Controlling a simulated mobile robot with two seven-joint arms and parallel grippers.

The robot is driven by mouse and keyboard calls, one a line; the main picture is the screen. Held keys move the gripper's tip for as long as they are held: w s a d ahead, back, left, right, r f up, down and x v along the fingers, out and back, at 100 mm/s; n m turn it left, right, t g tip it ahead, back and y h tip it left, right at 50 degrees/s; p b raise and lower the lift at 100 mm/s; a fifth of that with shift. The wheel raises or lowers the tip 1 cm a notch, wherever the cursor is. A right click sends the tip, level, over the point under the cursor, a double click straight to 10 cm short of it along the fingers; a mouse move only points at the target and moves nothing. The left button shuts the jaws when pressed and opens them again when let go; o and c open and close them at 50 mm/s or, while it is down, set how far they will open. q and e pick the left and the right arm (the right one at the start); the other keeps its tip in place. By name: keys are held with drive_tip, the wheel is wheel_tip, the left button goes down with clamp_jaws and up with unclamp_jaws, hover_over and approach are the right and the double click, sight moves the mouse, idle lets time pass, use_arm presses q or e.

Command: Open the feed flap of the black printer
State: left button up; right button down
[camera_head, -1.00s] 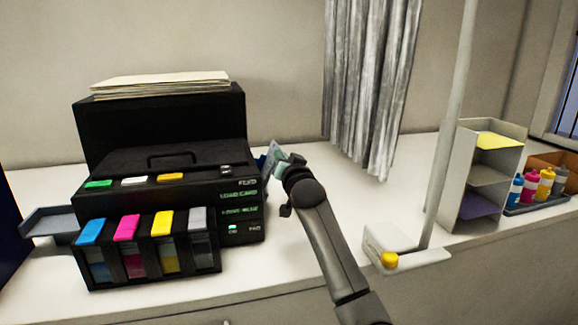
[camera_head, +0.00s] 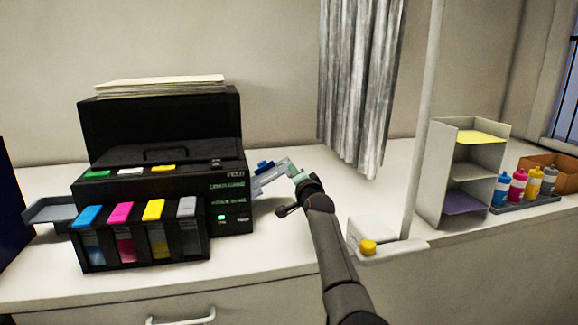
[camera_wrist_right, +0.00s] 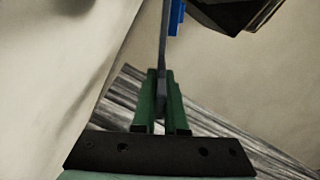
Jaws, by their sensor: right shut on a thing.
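The black printer (camera_head: 160,125) stands on the white counter at the left. A grey feed flap (camera_head: 270,179) sticks out from its right side, tilted outward, with a blue piece (camera_head: 264,167) on it. My right gripper (camera_head: 294,174) is shut on the flap's outer edge. In the right wrist view, the green fingers of my right gripper (camera_wrist_right: 161,92) pinch the thin grey flap (camera_wrist_right: 165,45), seen edge-on, with the blue piece (camera_wrist_right: 177,17) beside it. The black printer body (camera_wrist_right: 235,12) shows at the top. My left gripper is not in view.
Ink tanks with coloured lids (camera_head: 140,235) stand at the printer's front, and a grey tray (camera_head: 52,211) juts out at its left. A white pole on a base (camera_head: 385,240), a shelf unit (camera_head: 437,180) and bottles stand at the right.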

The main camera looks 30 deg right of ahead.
drive_tip(key=shift+s+d+f+m+b, duration=0.1)
drive_tip(key=shift+d+f+m+b, duration=0.25)
drive_tip(key=shift+f+m, duration=0.65)
drive_tip(key=shift+d+f+m+b, duration=0.15)
drive_tip(key=shift+f+m+b, duration=0.35)
drive_tip(key=shift+f+m, duration=0.5)
drive_tip(key=shift+s+d+f+m+b, duration=0.1)
drive_tip(key=shift+d+f+m+b, duration=0.25)
drive_tip(key=shift+f+m, duration=0.65)
drive_tip(key=shift+a+f, duration=0.1)
drive_tip(key=shift+f, duration=0.15)
drive_tip(key=c, duration=1)
unclamp_jaws()
drive_tip(key=shift+o, duration=0.2)
drive_tip(key=shift+f, duration=0.1)
